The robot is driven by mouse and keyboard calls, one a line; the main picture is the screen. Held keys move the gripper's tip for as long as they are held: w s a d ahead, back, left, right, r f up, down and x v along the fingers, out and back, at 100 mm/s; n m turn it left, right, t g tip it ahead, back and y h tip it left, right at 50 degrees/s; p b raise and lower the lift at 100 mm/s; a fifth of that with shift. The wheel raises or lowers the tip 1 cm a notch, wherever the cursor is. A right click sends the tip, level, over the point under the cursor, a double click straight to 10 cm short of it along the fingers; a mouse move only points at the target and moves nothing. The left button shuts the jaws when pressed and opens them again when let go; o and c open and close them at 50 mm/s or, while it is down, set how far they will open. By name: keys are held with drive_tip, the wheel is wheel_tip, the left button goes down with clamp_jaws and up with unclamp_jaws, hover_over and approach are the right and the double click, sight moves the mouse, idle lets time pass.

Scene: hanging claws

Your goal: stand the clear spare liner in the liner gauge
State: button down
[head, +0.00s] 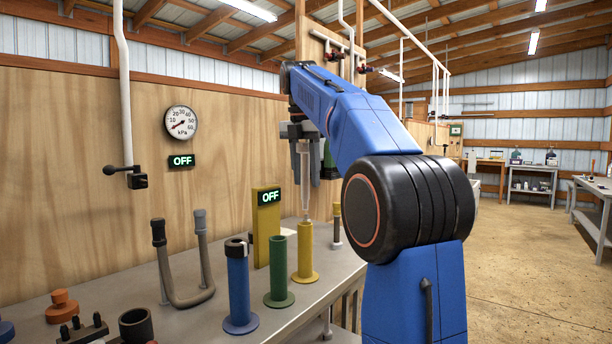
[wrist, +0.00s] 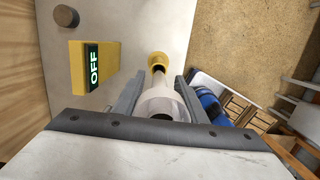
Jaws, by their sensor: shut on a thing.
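The clear spare liner (head: 304,180) is a long, pale, see-through tube that narrows toward its lower end. My gripper (head: 305,165) is shut on its upper part and holds it about upright. Its narrow tip is right at the mouth of a yellow tube on a round foot (head: 305,253), seemingly the liner gauge. I cannot tell whether the tip is inside or just above. In the wrist view the liner's wide open end (wrist: 162,106) is between the fingers of my gripper (wrist: 160,98), with the yellow tube's rim (wrist: 158,58) beyond it.
A yellow box with an OFF display (head: 268,225) stands behind the tubes. A green tube (head: 279,270) and a blue tube with a dark top (head: 238,285) stand left of the yellow one. A grey U-shaped pipe (head: 205,280) is farther left on the bench.

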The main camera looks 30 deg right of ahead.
sight(306, 209)
drive_tip(key=shift+f, duration=3.5)
drive_tip(key=shift+f, duration=0.1)
drive_tip(key=shift+f, duration=4.65)
drive_tip(key=c, duration=0.7)
unclamp_jaws()
drive_tip(key=shift+r, duration=3.05)
